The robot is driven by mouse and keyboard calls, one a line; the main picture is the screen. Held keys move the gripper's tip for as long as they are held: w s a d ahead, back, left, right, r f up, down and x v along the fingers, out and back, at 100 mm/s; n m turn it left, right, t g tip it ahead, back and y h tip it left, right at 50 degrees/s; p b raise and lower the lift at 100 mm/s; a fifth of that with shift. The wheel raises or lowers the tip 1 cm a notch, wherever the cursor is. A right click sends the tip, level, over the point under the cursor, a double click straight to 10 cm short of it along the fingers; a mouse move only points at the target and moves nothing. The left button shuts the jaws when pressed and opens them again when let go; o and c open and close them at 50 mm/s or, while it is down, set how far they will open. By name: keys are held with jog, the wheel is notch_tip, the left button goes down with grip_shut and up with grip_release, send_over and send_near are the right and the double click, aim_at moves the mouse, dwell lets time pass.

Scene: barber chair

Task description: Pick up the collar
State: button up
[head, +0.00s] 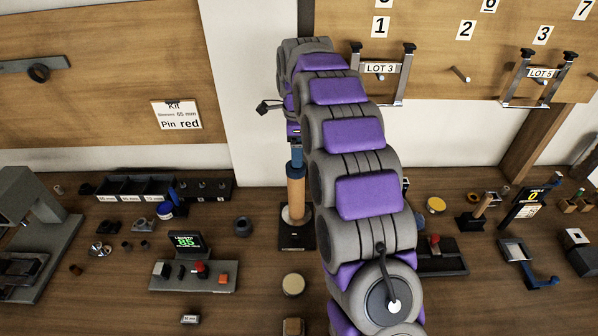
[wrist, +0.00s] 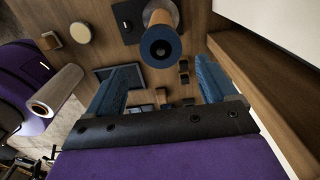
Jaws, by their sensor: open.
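My gripper (wrist: 167,66) is open in the wrist view, with its two blue fingers apart and nothing between them. In the head view my gripper (head: 296,143) hangs above a tan upright cylinder (head: 296,196) on a black base. In the wrist view this cylinder shows end-on, with a blue ring-shaped top (wrist: 160,47) around a dark hole, just beyond the fingertips. I cannot tell for sure which thing is the collar. A dark ring (head: 242,227) lies on the bench left of the cylinder. My arm hides part of the bench.
A control box with a green display (head: 187,243) stands left of the cylinder. A dark compartment tray (head: 135,188) is farther left. Fixtures (head: 383,72) hang on the wooden wall board behind. A round tan disc (head: 293,284) lies in front of the cylinder's base.

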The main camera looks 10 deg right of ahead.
jog(key=f+b, duration=0.2)
jog(key=f, duration=0.4)
jog(key=shift+w, duration=0.2)
jog(key=shift+a, duration=0.8)
jog(key=c, duration=0.5)
jog(key=shift+d, duration=0.5)
jog(key=c, duration=0.4)
jog(key=shift+a, duration=0.1)
jog(key=shift+c, duration=1.1)
jog(key=shift+r, duration=0.1)
